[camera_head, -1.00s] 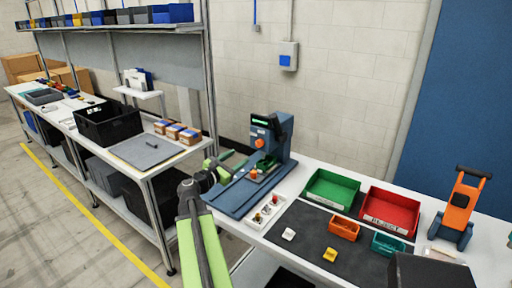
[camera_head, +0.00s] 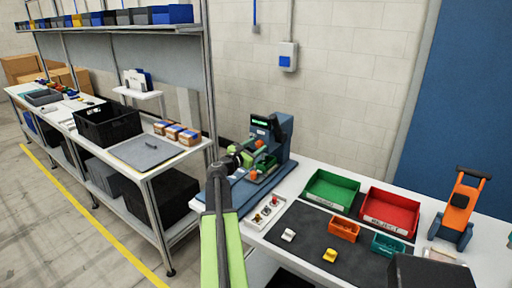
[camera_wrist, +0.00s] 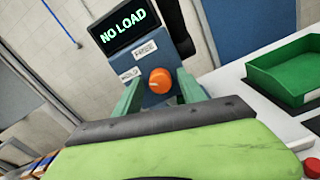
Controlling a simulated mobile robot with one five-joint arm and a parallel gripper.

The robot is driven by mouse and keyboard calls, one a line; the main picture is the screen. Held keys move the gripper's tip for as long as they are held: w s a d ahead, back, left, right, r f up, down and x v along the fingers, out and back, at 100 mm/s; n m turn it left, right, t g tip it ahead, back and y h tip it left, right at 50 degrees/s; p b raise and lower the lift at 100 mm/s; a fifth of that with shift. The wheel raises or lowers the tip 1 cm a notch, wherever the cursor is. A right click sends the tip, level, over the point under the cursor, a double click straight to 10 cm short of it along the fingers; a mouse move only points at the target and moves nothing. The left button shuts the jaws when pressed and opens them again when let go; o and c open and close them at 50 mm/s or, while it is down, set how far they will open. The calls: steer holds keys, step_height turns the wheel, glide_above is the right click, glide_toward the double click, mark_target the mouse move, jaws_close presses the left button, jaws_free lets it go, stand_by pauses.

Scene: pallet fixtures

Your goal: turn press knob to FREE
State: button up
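The press (camera_head: 275,140) is a blue-grey machine at the back left of the white table, with a lit green display. Its orange knob (camera_wrist: 160,81) shows in the wrist view on the front panel, below a FREE label (camera_wrist: 145,50) and right of a HOLD label (camera_wrist: 130,73). The display (camera_wrist: 124,24) reads NO LOAD. My gripper (camera_wrist: 158,84) is open, its green fingers to the left and right of the knob. I cannot tell whether they touch it. The knob's pointing direction is not clear. In the head view my gripper (camera_head: 243,156) is in front of the press.
A small white tray (camera_head: 264,213) with parts stands in front of the press. A green bin (camera_head: 332,189) and a red bin (camera_head: 390,212) stand to its right, with small orange and teal bins nearby. A shelving bench (camera_head: 150,160) stands at the left.

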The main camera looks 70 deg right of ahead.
jaws_close()
steer(key=shift+m, duration=0.3)
steer(key=m, duration=0.5)
steer(key=shift+s+f, duration=0.1)
steer(key=m, duration=0.6)
steer(key=shift+a+f, duration=0.1)
steer(key=shift+m, duration=0.3)
stand_by(0.4)
steer(key=shift+o, duration=0.9)
jaws_free()
